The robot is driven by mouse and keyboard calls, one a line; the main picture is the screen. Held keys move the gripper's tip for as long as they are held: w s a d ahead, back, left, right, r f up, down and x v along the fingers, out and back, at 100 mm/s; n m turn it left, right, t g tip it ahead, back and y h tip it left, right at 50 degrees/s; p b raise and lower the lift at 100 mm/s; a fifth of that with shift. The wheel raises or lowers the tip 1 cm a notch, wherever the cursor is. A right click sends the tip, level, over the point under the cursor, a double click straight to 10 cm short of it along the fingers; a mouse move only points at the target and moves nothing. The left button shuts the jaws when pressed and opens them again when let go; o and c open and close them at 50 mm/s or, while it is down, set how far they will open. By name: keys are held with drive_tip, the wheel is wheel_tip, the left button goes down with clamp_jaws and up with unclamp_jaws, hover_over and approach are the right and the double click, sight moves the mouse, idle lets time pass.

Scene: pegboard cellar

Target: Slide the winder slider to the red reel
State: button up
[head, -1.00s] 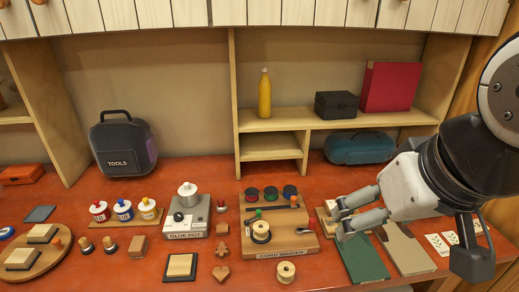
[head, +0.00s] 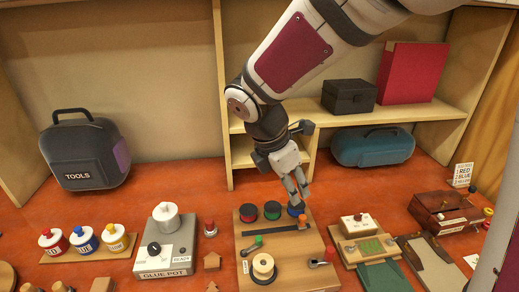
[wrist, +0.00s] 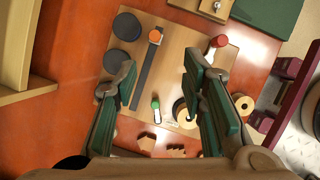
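The cord winder (head: 285,250) is a wooden board. The red reel (head: 248,213), green reel (head: 272,210) and blue reel (head: 296,210) stand in a row along its back. The slider's orange knob (head: 303,219) is at the right end of a dark slot, by the blue reel; it also shows in the wrist view (wrist: 155,36). My gripper (head: 300,200) is open and empty above the winder's back right, close to the blue reel and the knob. In the wrist view the fingers (wrist: 160,68) are spread wide, and the left one hides the red reel's place.
On the winder are a green knob (head: 258,240), a cord spool (head: 263,266) and a red-tipped crank (head: 328,254). The glue pot (head: 170,250) stands to the left, a board with a green panel (head: 362,240) to the right. Shelves (head: 240,150) rise behind.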

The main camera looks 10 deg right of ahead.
sight(302, 217)
drive_tip(key=shift+n, duration=0.4)
drive_tip(key=x, duration=0.9)
drive_tip(key=b+x, duration=0.1)
drive_tip(key=x, duration=0.4)
drive_tip(key=shift+w+a+f, duration=0.15)
drive_tip(key=shift+w+f, duration=0.15)
drive_tip(key=shift+w, duration=0.15)
clamp_jaws()
